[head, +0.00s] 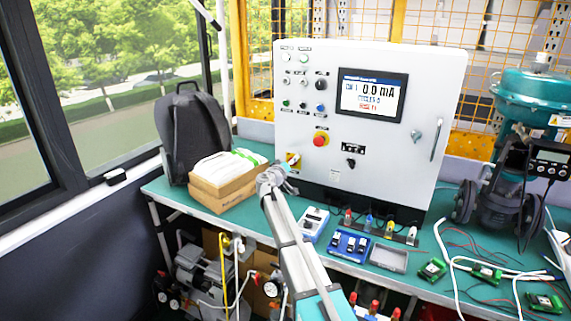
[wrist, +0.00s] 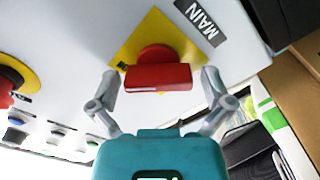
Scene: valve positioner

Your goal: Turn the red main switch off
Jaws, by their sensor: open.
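The red main switch (wrist: 158,77) is a red bar-shaped handle on a yellow square plate (wrist: 128,50), beside a dark MAIN label (wrist: 197,20). In the wrist view its bar lies across the picture, between my open fingers. My gripper (wrist: 160,85) is open, with one finger on each side of the handle and a visible gap at each side. It also shows small in the head view (head: 276,176).
A red emergency stop (head: 321,139) on a yellow ring sits right of the switch. Cardboard boxes (head: 222,190) and a black backpack (head: 190,130) stand left of the cabinet.

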